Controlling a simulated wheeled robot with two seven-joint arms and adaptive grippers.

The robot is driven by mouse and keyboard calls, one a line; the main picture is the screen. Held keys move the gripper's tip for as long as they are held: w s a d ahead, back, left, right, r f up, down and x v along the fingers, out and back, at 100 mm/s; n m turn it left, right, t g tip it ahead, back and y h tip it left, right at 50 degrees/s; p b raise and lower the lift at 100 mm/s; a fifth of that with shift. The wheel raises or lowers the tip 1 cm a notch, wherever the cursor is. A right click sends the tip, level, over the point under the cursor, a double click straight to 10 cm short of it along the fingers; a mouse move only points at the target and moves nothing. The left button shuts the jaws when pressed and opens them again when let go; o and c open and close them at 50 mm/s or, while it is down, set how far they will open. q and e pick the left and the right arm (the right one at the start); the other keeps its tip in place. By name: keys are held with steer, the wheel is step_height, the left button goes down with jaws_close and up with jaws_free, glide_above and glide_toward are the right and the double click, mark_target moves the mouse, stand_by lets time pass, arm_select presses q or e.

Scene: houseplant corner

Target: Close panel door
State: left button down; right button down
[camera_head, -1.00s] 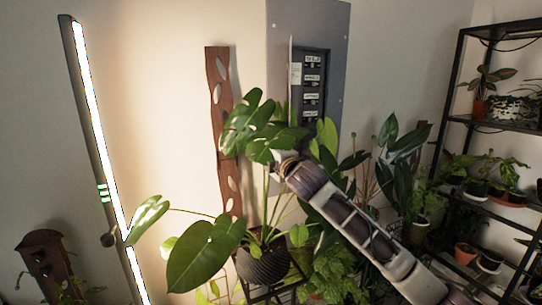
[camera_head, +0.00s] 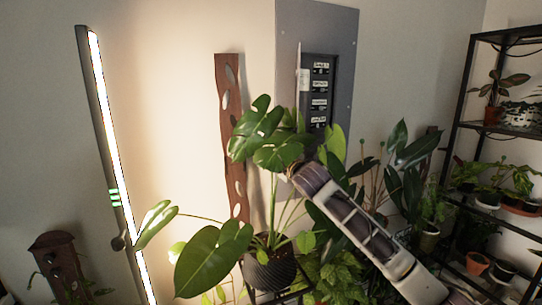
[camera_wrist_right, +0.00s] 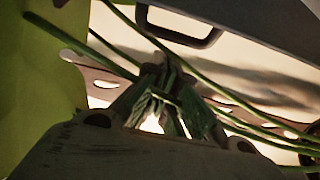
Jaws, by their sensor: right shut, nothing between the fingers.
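The grey electrical panel (camera_head: 342,60) is on the wall behind the plants, with its black breaker strip (camera_head: 320,95) exposed. Its door (camera_head: 299,88) stands open, seen nearly edge-on as a thin pale strip at the left of the opening. My right arm reaches in from the lower right; its gripper is hidden behind the monstera leaves (camera_head: 275,152), below the panel opening. In the right wrist view the gripper (camera_wrist_right: 165,108) has its fingers together with nothing held, among green stems (camera_wrist_right: 215,85). I cannot tell whether it touches the door. My left gripper is out of view.
The potted monstera (camera_head: 268,268) stands in front of the panel, its leaves around my right wrist. A perforated wooden plank (camera_head: 230,120) and a lit tube lamp (camera_head: 108,130) are at left. A black plant shelf (camera_head: 465,100) is at right.

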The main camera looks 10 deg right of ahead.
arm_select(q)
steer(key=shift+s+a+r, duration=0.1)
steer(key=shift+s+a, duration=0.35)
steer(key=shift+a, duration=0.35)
arm_select(e)
steer(key=shift+s+d, duration=0.45)
steer(key=shift+d, duration=0.4)
